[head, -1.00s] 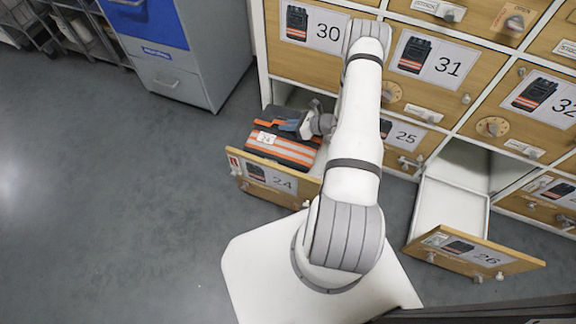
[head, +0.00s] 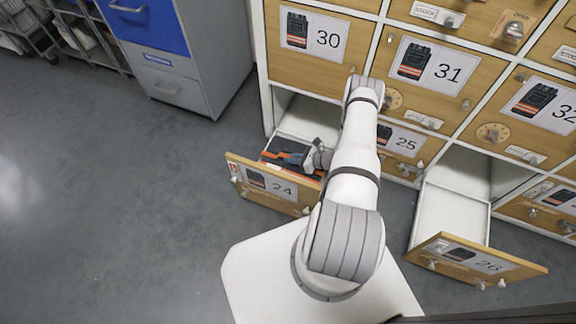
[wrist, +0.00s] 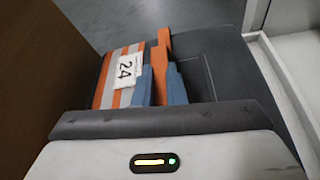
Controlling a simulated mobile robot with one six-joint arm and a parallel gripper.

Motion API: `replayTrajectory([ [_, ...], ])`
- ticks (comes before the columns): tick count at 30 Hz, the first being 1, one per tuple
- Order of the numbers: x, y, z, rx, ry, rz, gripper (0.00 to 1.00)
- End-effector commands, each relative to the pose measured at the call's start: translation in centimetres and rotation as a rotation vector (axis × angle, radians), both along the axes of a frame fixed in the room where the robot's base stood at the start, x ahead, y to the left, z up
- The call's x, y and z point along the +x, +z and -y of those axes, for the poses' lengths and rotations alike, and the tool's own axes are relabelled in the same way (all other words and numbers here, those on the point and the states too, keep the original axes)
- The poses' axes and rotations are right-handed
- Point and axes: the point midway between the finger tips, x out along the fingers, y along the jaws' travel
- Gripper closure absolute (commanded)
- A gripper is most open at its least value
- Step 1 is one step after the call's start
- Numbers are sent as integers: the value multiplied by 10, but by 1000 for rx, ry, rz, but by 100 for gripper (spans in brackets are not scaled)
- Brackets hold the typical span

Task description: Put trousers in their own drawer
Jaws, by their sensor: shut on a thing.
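The folded trousers (head: 272,155), dark with orange edges and light reflective stripes, are down inside open drawer 24 (head: 283,205), mostly hidden by its front and my arm. In the wrist view the trousers (wrist: 212,65) carry a white tag reading 24. My gripper (head: 295,158) is at the drawer, its blue fingers shut on the trousers' orange edge; the fingers also show in the wrist view (wrist: 158,83). I cannot tell whether the trousers touch the drawer floor.
Drawer 26 (head: 447,222) stands open and empty at the right. Closed drawers 30 (head: 275,65), 31 (head: 440,92) and 25 (head: 412,157) are around and above. A grey and blue cabinet (head: 175,60) stands at the back left. The floor at the left is clear.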

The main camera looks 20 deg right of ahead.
Motion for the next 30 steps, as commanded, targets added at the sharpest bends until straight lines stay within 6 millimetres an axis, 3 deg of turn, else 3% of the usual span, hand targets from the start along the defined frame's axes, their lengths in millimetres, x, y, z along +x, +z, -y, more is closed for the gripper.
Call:
replayTrajectory([
  [7, 0, -33, 0, 1, -1, 0, 100],
  [19, 0, -37, 1, 1, -1, 2, 100],
  [20, -1, -37, 0, 0, -1, -1, 88],
  [21, -1, -36, 1, 0, -1, -1, 85],
  [27, -1, -36, 1, 0, -1, -1, 69],
  [30, -1, -36, 1, 0, -2, 0, 68],
])
